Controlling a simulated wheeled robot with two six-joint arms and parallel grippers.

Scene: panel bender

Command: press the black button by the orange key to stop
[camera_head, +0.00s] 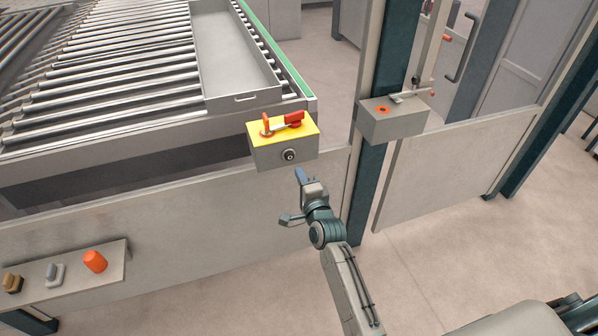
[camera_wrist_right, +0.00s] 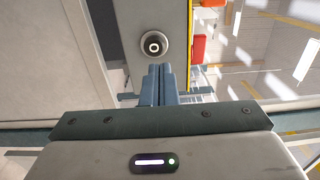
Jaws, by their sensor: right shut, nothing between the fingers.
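The black button (camera_head: 289,155) is round, with a pale ring mark, on the front face of a grey box with a yellow top (camera_head: 266,133). My right gripper (camera_head: 299,173) is shut and empty, just below and in front of the button in the head view. In the right wrist view the button (camera_wrist_right: 153,46) sits straight beyond the shut fingertips (camera_wrist_right: 160,68), with a small gap showing in the picture. Whether they touch cannot be told. My left gripper is not in view.
A roller conveyor with a grey tray (camera_head: 235,60) lies behind the box. Another grey box (camera_head: 392,122) with an orange-red spot is on the post to the right. Floor at lower middle is clear.

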